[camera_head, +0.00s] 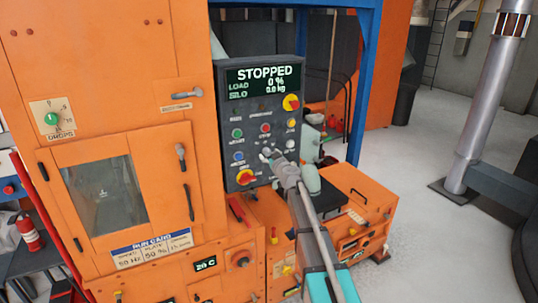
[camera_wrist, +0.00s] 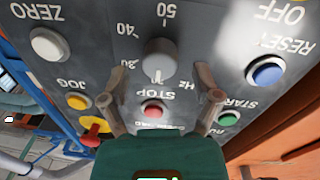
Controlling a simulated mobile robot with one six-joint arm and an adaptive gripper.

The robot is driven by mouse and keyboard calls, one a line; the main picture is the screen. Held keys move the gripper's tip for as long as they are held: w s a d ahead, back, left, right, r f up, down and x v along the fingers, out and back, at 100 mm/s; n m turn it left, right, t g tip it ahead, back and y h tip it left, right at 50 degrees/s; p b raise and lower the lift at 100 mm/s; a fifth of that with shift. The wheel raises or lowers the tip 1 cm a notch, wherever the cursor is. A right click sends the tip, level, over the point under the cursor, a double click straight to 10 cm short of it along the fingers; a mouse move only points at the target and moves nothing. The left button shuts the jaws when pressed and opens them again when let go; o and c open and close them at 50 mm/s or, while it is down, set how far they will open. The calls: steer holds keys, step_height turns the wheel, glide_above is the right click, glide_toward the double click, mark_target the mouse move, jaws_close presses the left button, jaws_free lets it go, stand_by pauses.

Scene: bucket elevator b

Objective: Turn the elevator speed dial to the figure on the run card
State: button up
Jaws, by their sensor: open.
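The grey speed dial (camera_wrist: 160,60) shows on the panel in the wrist view, which sees it upside down. Figures 30, 40 and 50 stand around it, with Hz beside it. A pale mark on the dial points toward the bottom of the picture. My gripper (camera_wrist: 161,98) is open, its fingers spread on either side just below the dial in the picture; contact is not visible. In the head view my gripper (camera_head: 270,158) is at the panel and partly hides the dial.
The control panel (camera_head: 262,75) reads STOPPED, 0 %. A red stop button (camera_wrist: 154,109) lies between my fingers in the picture. A white zero button (camera_wrist: 50,45), blue reset button (camera_wrist: 267,70) and green start button (camera_wrist: 228,119) surround the dial.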

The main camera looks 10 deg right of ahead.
steer(key=shift+w+a, duration=0.15)
steer(key=shift+w, duration=0.4)
jaws_close()
